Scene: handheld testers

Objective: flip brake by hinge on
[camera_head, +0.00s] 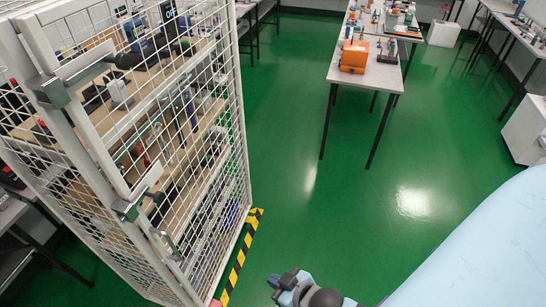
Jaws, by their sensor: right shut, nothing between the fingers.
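A tall white wire-mesh cage (240,120) stands at the left, with metal latch pieces (50,92) on its front frame. A lower metal latch (130,207) also shows on that frame. I cannot pick out a brake or tell which part is its hinge; a small reddish piece (215,303) shows at the cage's bottom corner, cut by the picture edge. My right gripper (278,284) is low in the picture, to the right of the cage's bottom corner and apart from it. It is shut and empty. My left gripper is not in view.
Yellow-and-black striped tape (240,258) runs on the floor beside the cage. A table (345,72) with an orange device (354,56) stands at the back. A white cabinet (525,132) is at the right. The green floor (300,130) between is clear.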

